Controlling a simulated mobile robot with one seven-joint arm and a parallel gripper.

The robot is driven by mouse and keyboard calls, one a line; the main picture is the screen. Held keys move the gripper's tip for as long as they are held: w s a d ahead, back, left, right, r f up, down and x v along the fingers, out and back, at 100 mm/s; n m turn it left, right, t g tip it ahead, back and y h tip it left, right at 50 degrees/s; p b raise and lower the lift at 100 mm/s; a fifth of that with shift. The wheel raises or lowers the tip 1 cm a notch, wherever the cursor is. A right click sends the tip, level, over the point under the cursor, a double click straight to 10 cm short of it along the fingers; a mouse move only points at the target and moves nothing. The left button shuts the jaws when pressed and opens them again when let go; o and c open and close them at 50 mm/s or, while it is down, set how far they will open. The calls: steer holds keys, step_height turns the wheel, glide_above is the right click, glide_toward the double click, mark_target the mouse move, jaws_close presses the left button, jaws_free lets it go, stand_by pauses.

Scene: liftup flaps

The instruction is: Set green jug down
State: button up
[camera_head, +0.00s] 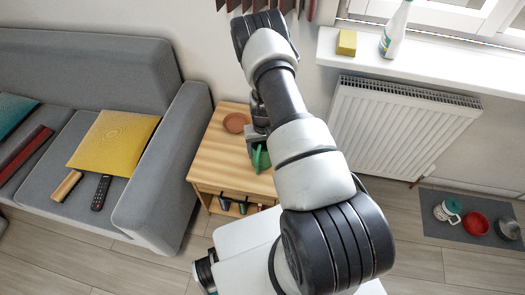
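The green jug (261,157) shows partly beside my arm, over the right part of a small wooden side table (212,163). My gripper (254,143) is at the jug, mostly hidden by my arm. I cannot see its fingertips clearly, nor whether they close on the jug. I also cannot tell whether the jug's base touches the tabletop.
A brown saucer (236,122) lies on the table's far part. A grey sofa (150,190) stands left, a white radiator (395,130) right. A mat (465,232) with bowls lies at the far right. The table's left front top is clear.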

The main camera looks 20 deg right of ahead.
steer(key=shift+r, duration=0.1)
steer(key=o, duration=1.4)
steer(key=shift+o, duration=0.2)
